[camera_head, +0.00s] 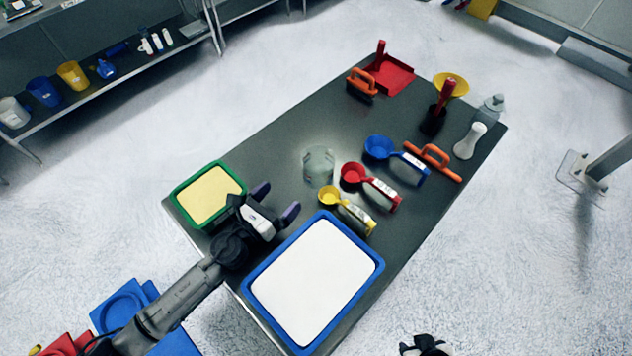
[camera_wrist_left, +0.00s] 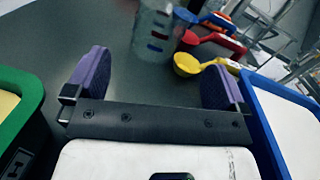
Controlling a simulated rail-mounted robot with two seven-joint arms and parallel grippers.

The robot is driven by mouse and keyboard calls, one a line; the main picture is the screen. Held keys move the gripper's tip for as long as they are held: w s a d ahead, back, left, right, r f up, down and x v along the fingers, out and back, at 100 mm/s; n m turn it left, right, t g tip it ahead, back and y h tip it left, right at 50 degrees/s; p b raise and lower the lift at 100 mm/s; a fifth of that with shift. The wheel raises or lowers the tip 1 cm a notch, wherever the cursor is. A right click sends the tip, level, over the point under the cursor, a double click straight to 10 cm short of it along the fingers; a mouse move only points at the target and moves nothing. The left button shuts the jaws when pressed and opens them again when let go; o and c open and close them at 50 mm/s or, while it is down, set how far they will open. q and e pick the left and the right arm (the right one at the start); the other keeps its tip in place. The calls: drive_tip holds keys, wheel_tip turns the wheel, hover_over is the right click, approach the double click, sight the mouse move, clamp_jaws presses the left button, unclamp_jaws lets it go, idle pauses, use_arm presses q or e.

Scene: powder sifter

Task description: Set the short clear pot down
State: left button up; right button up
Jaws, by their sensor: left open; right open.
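The short clear pot (camera_head: 319,164) stands upright on the dark table, near its middle. It also shows at the top of the left wrist view (camera_wrist_left: 153,30), beyond the fingertips and apart from them. My left gripper (camera_head: 275,202) is open and empty, with its purple fingers (camera_wrist_left: 155,75) spread toward the pot. It hovers between the green-rimmed tray (camera_head: 183,213) and the blue-rimmed tray (camera_head: 263,268). My right gripper (camera_head: 423,345) is at the bottom edge of the head view, off the table, only partly seen and open.
Yellow (camera_head: 328,196), red (camera_head: 353,174) and blue (camera_head: 379,147) scoops lie right of the pot. An orange-handled tool (camera_head: 433,161), a bottle (camera_head: 468,141) and a red dustpan (camera_head: 392,74) sit farther back. The table's back left area is clear.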

sight(307, 177)
use_arm(q)
drive_tip(key=shift+w+d+f+m+g+h+b, duration=0.15)
drive_tip(key=shift+f+m+g+h+b, duration=0.3)
drive_tip(key=shift+f+m, duration=0.6)
drive_tip(key=shift+w+d+m, duration=0.1)
drive_tip(key=shift+w+m, duration=0.15)
drive_tip(key=x, duration=0.8)
drive_tip(key=shift+b+x, duration=0.75)
drive_tip(key=shift+x, duration=1.9)
drive_tip(key=shift+f, duration=0.15)
use_arm(e)
wheel_tip(307, 177, down, 3)
drive_tip(key=shift+f, duration=0.1)
use_arm(q)
drive_tip(key=shift+c, duration=0.2)
use_arm(e)
drive_tip(key=shift+d, duration=0.1)
use_arm(q)
drive_tip(key=c, duration=0.4)
drive_tip(key=shift+c, duration=1.1)
